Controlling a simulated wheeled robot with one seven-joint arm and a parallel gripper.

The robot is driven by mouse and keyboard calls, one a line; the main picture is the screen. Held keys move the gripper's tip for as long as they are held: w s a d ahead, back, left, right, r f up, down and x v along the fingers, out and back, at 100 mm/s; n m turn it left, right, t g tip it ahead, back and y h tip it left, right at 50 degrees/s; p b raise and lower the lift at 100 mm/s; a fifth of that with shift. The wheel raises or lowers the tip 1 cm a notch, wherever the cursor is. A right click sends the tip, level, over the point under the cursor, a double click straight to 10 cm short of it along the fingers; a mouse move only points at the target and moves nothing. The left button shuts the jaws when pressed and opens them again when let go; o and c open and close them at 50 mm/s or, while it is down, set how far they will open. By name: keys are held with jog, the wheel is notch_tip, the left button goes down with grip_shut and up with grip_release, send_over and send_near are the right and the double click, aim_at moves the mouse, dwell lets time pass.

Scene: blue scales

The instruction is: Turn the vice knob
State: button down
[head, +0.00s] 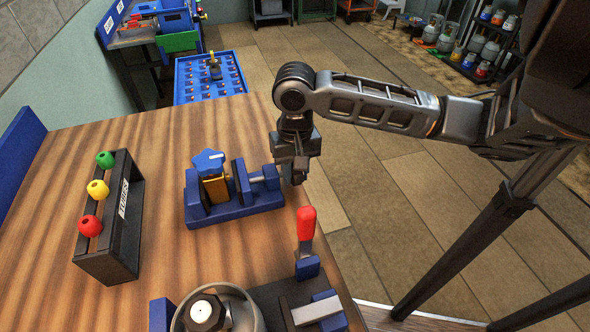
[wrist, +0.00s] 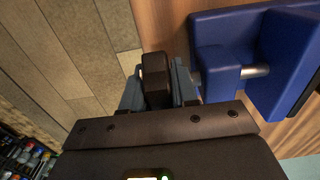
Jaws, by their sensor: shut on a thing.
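The blue vice (head: 236,209) sits on the wooden workbench, near its right edge, with a yellow block and a star-shaped blue piece (head: 208,161) between its jaws. Its body also shows at the right in the wrist view (wrist: 222,55), with a metal screw rod (wrist: 256,71). My gripper (head: 298,172) is at the right end of the vice, pointing down.
A dark rack (head: 112,228) with green, yellow and red knobs stands at the left. A red-handled clamp (head: 306,225) and a round metal housing (head: 244,301) stand in front. Bare wood lies left of the vice. A blue pegged tray (head: 210,77) is beyond the bench.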

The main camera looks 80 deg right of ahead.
jog(key=shift+y, duration=0.3)
jog(key=g+y, duration=0.2)
jog(key=y, duration=0.1)
jog(key=shift+w+r+y, duration=0.1)
jog(key=shift+y, duration=0.3)
jog(key=g+y, duration=0.3)
jog(key=y, duration=0.1)
jog(key=shift+d+y, duration=0.15)
jog(key=shift+y, duration=0.15)
jog(key=g+y, duration=0.2)
jog(key=y, duration=0.1)
jog(key=shift+d+g+y+b, duration=0.1)
jog(key=shift+g+y+b, duration=0.2)
jog(key=shift+f+g+y+b, duration=0.2)
jog(key=shift+g+y+b, duration=0.3)
jog(key=shift+y+b, duration=0.8)
jog(key=shift+b, duration=0.1)
jog(key=shift+r+y, duration=0.1)
jog(key=shift+y, duration=0.2)
jog(key=c, duration=1.2)
grip_release()
jog(key=shift+c, duration=0.2)
